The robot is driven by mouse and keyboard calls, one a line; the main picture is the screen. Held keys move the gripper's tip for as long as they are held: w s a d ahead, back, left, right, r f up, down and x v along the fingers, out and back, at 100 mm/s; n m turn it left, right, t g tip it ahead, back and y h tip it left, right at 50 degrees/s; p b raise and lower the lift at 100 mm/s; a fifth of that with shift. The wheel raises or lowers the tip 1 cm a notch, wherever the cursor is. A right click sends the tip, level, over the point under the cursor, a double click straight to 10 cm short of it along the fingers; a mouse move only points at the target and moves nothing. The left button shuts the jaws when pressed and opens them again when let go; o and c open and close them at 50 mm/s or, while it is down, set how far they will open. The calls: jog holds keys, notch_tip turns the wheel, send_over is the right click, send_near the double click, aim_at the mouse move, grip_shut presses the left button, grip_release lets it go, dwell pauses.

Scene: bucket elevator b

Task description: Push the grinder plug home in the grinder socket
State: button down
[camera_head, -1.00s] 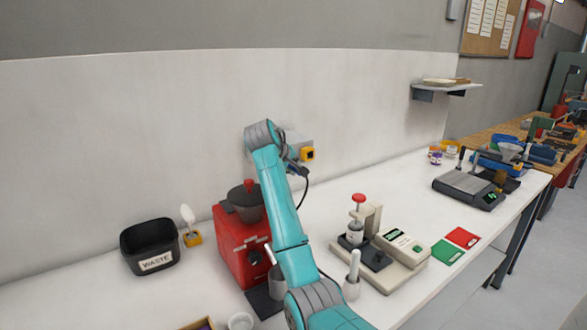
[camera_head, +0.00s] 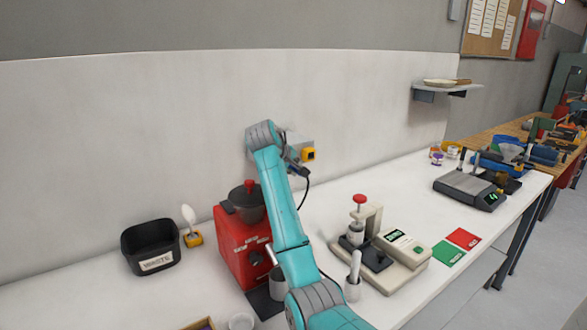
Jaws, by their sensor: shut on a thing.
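My gripper (camera_head: 293,167) is at the back wall, at the end of my teal arm, and is partly hidden by the wrist. It is shut on the grinder plug (camera_head: 304,171), a small dark piece with a black cable hanging from it. The grinder socket appears to be the grey wall box (camera_head: 300,145) with a yellow-edged square (camera_head: 309,155) on its face, just above and behind the plug. I cannot tell how far the plug sits in the socket. The red grinder (camera_head: 240,245) with a dark lidded hopper stands on the bench, partly behind my arm.
A black waste bin (camera_head: 150,247) and a white scoop in a yellow holder (camera_head: 193,239) are at left. A beige press with a red knob (camera_head: 359,199) and red and green cards (camera_head: 463,238) are at right. The bench by the back wall right of the socket is clear.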

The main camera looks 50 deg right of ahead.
jog(key=shift+w+d, duration=0.2)
jog(key=shift+w, duration=0.65)
jog(key=shift+w+d, duration=0.2)
jog(key=shift+w, duration=0.6)
jog(key=c, duration=1)
grip_release()
jog(key=shift+a, duration=0.1)
jog(key=v, duration=1.1)
jog(key=shift+s+a+r, duration=0.15)
jog(key=shift+a+r, duration=0.1)
jog(key=shift+r, duration=0.05)
